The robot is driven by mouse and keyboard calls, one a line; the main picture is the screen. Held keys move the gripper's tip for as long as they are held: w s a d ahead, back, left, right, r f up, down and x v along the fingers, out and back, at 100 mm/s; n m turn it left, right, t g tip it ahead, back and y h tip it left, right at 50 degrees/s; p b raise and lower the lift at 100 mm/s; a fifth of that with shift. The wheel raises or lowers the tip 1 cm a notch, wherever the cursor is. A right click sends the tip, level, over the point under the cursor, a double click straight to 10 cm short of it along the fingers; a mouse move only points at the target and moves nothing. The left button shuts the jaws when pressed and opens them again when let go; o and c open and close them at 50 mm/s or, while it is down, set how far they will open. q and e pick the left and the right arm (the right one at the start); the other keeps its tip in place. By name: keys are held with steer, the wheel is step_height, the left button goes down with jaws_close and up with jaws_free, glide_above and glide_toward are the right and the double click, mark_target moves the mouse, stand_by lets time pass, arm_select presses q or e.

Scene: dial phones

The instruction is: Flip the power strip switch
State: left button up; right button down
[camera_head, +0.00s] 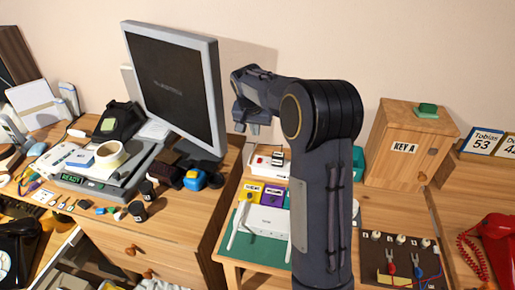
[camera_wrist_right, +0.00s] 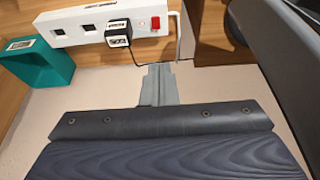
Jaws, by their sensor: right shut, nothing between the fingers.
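The white power strip (camera_wrist_right: 75,32) runs along the top of the right wrist view, with dark sockets and a black adapter (camera_wrist_right: 118,34) plugged in. Its red rocker switch (camera_wrist_right: 155,23) is at the right end; I cannot tell which way it is tipped. In the head view the strip (camera_head: 263,167) lies behind the small boxes, partly hidden by my right arm. My right gripper (camera_head: 253,128) points down above and behind the strip, fingers shut and empty. In the wrist view its fingertips (camera_wrist_right: 160,68) are apart from the switch. My left gripper is not in view.
A monitor (camera_head: 180,85) stands close left of my right gripper. A white router (camera_head: 265,224) sits on a green mat before the strip. A teal box (camera_wrist_right: 35,65) is beside the strip.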

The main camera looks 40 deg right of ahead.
mark_target(258, 161)
steer(key=x, duration=1.4)
steer(key=shift+s+a+f+p, duration=0.1)
steer(key=shift+s+a+p, duration=0.2)
steer(key=shift+a+p, duration=0.1)
steer(key=shift+d+p, duration=0.15)
steer(key=shift+p, duration=0.25)
steer(key=shift+f+g+y, duration=0.15)
steer(key=shift+g+y, duration=0.15)
steer(key=shift+f, duration=0.1)
steer(key=shift+s+a+f+b, duration=0.1)
steer(key=shift+s+a+b, duration=0.2)
steer(key=shift+s+a, duration=0.35)
